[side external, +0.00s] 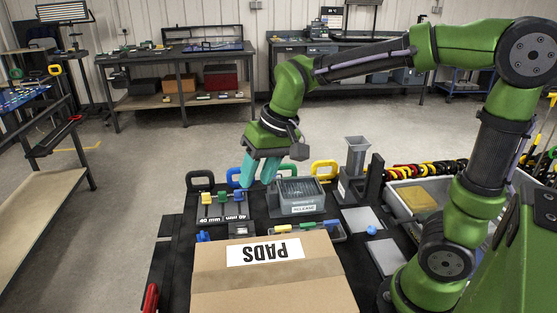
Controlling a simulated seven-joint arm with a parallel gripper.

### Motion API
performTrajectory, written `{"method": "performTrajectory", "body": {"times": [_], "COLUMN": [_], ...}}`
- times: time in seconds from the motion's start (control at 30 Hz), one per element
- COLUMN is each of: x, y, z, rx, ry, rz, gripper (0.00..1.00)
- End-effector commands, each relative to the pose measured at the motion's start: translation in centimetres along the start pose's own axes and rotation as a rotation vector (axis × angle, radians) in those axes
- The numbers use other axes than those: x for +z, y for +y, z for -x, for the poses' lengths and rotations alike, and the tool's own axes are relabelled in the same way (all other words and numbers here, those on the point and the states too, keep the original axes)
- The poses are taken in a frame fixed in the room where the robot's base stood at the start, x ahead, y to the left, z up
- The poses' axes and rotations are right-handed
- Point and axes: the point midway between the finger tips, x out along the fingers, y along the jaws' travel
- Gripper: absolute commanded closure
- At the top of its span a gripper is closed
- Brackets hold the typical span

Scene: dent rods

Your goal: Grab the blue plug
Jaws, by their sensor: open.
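My gripper (257,182) points down with its two teal fingers apart, and nothing shows between them. Its fingertips are above and slightly right of a dark labelled rack (222,215). The rack holds a row of coloured-topped pieces: a yellow one (206,198) on the left, a green one (222,196) in the middle and a blue plug (239,195) on the right. The blue plug appears upright, just left of and below the fingertips in the picture. I cannot tell how far the fingers are from it in depth.
A cardboard box (265,290) marked PADS stands in front. A grey bin marked RELEASE (303,209) is right of the fingers. Coloured handles, including a yellow one (324,166), rise behind. A small blue ball (371,230) lies farther right, beside a grey tray (405,200).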

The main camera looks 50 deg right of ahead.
Motion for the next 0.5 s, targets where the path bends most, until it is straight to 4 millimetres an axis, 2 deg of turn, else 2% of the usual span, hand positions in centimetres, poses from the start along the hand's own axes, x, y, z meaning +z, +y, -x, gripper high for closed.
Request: {"method": "performTrajectory", "body": {"times": [0.03, 0.2, 0.4, 0.5], "x": [-1.6, -6.1, -10.2, -11.6], "y": [-0.8, -3.2, -5.7, -6.5], "z": [-1.3, -5.4, -10.4, -11.5], "rx": [0.024, 0.110, 0.221, 0.259], "ry": [-0.038, -0.131, -0.201, -0.208], "rz": [-0.004, -0.035, -0.098, -0.138], "gripper": [0.58, 0.58, 0.58, 0.58]}}
